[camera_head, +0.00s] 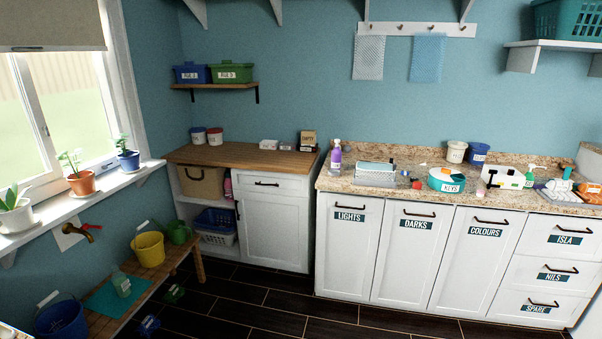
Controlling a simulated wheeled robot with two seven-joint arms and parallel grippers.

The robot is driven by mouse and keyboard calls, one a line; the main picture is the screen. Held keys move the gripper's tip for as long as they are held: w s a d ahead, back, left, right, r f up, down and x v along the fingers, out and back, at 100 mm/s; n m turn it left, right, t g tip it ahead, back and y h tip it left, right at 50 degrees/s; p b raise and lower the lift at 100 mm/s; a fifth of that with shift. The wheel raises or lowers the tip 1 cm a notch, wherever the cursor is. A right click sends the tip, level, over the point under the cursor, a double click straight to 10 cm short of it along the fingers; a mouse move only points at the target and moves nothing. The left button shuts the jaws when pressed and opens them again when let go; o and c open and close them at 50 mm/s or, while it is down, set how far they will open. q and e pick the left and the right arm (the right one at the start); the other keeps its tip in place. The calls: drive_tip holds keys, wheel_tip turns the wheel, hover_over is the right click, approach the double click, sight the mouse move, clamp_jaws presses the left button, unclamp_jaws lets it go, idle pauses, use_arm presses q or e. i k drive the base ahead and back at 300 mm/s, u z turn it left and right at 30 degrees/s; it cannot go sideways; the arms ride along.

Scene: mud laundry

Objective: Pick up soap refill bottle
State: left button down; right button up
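Several bottles are in view, and I cannot read a label that says which is the soap refill bottle. A purple bottle with a pale top (336,156) stands upright at the left end of the granite counter (420,186). A pale green bottle (121,284) stands on the teal mat (103,300) on the low wooden bench at left. A pink bottle (228,188) shows partly inside the open cabinet shelf. A small green bottle (530,178) is at the right of the counter. Neither of my grippers is in view.
A yellow bucket (149,249) and a blue bucket (62,321) stand on the bench. A brass tap (85,232) juts from the wall above it. A rack (375,178) and a teal round container (446,179) occupy the counter. The dark floor is mostly clear in the middle.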

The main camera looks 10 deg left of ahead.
sight(122, 285)
drive_tip(key=u, duration=0.4)
drive_tip(key=i, duration=1.7)
drive_tip(key=u, duration=1.45)
drive_tip(key=i, duration=0.95)
drive_tip(key=u, duration=1.6)
drive_tip(key=i, duration=0.35)
drive_tip(key=u, duration=0.2)
